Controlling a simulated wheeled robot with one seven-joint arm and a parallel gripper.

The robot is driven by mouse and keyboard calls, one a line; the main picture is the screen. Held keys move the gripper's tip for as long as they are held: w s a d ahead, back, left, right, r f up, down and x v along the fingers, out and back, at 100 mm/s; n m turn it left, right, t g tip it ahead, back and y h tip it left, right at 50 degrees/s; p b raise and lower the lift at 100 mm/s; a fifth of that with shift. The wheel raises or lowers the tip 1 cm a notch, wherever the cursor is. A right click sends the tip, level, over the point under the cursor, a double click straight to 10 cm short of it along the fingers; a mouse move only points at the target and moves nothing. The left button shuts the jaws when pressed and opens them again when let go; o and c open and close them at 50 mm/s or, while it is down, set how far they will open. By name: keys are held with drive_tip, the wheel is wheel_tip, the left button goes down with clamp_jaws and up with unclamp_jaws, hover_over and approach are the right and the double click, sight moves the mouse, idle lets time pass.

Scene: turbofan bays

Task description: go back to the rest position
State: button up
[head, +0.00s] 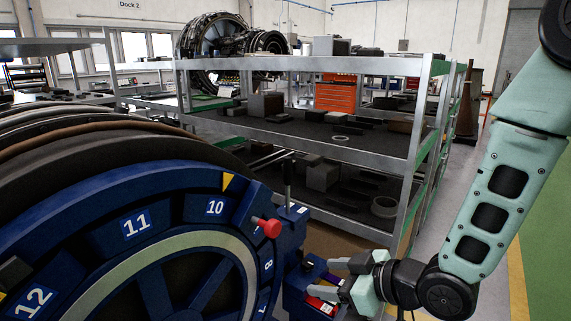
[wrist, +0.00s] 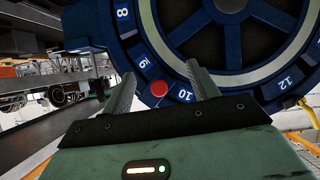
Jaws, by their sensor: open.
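My gripper (head: 326,277) is at the lower right of the head view, to the right of the blue numbered wheel (head: 180,215). Its two fingers are apart and nothing shows between them. In the wrist view my gripper (wrist: 162,78) also has its fingers spread, with the wheel (wrist: 240,75) beyond them. A red knob (head: 268,227) sticks out near the wheel's rim, close to number 10. In the wrist view the red knob (wrist: 159,88) appears between the fingers, but I cannot tell how far beyond them it is.
A metal shelf rack (head: 300,135) with several parts stands behind. A large engine (head: 225,45) is at the back. Open floor (head: 492,270) lies at the right, beyond my arm.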

drive_tip(key=s+d+r+m+g+h, duration=0.1)
drive_tip(key=s+g+h, duration=0.3)
drive_tip(key=s, duration=0.6)
drive_tip(key=s+d+r+m+g+h+b, duration=0.1)
drive_tip(key=s+d+r+m+g+h, duration=0.1)
drive_tip(key=s, duration=0.9)
drive_tip(key=d+r+g+h, duration=0.1)
drive_tip(key=d+g+h, duration=0.1)
drive_tip(key=h, duration=0.1)
drive_tip(key=shift+s+b, duration=0.2)
drive_tip(key=shift+b, duration=0.1)
